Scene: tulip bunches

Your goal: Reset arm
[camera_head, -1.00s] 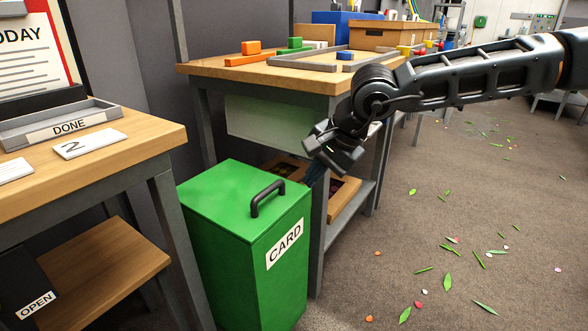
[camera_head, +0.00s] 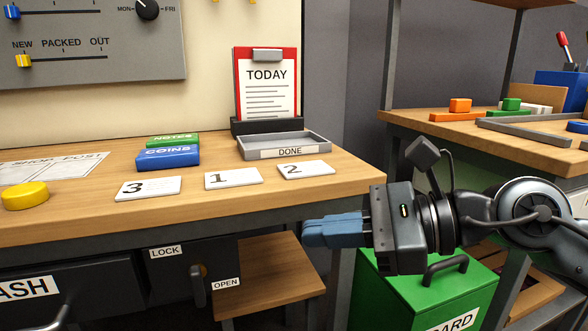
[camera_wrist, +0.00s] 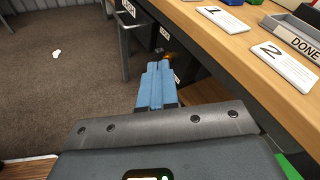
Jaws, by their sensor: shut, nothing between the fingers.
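My gripper (camera_head: 308,233) is at the right of the head view, pointing left, in front of the wooden table's front edge (camera_head: 250,205). Its blue fingers are together and hold nothing. In the wrist view my gripper (camera_wrist: 158,72) is also shut, with the carpet on its left and the table edge on its right. My arm comes in from the right, in front of a green bin (camera_head: 400,300) with a black handle.
On the table are number cards (camera_head: 233,178), a DONE tray (camera_head: 325,142), blue and green boxes (camera_head: 168,158) and a yellow button (camera_head: 25,195). Below are a drawer, a LOCK door (camera_head: 168,270) and a wooden shelf (camera_head: 265,275). Another bench (camera_head: 430,122) stands right. Carpet (camera_wrist: 50,100) is open.

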